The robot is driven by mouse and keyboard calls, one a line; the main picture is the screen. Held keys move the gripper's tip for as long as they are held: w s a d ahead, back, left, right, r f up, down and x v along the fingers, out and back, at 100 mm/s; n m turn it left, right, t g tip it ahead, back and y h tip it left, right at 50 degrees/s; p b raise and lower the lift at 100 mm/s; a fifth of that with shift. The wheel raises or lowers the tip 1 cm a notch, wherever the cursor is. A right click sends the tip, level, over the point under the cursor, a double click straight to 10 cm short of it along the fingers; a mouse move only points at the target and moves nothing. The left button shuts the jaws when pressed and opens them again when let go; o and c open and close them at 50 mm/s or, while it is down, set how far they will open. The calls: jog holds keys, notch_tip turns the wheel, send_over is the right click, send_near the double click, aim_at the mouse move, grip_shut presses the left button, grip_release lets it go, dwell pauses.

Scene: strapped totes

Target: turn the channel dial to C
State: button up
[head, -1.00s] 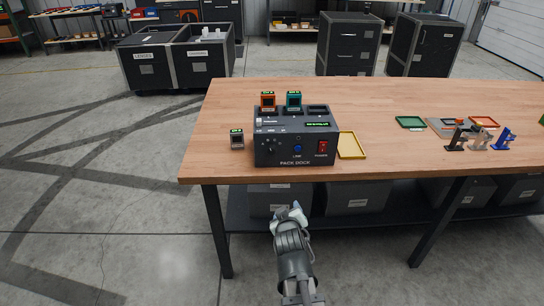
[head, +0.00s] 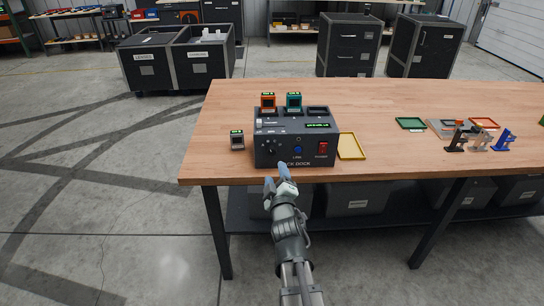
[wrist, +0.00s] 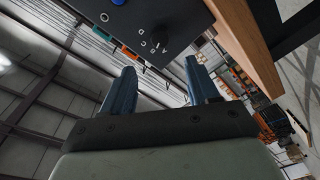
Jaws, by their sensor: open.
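The dark pack dock (head: 316,135) stands near the front edge of the wooden table. Its channel dial (head: 268,149) is a black knob at the left of the front panel. In the wrist view the dial (wrist: 158,38) shows near the top with white letters around it; which letter it points at I cannot tell. My gripper (head: 276,177) is open and empty, in front of and below the dial, apart from it. Its two blue-grey fingers (wrist: 160,80) are spread in the wrist view and point towards the panel. Its fingertips cover part of the dock's lettering.
The panel also carries a blue button (head: 298,150) and a red power switch (head: 323,148). Orange (head: 268,102) and teal (head: 294,101) packs stand in the dock's top. A grey pack (head: 237,139) stands to its left, a yellow tray (head: 351,146) to its right. The table edge is close to my gripper.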

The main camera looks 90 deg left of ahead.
aim_at(272, 153)
jog(key=a, duration=0.6)
jog(key=s+a, duration=0.1)
jog(key=a, duration=0.3)
jog(key=shift+a, duration=0.1)
jog(key=shift+c, duration=0.4)
jog(key=c, duration=1)
jog(key=shift+o, duration=0.2)
jog(key=shift+m, duration=0.3)
jog(key=m, duration=0.3)
jog(key=shift+w, duration=0.1)
jog(key=shift+f+m+y, duration=0.1)
jog(key=shift+m+y, duration=0.2)
jog(key=shift+m, duration=1.9)
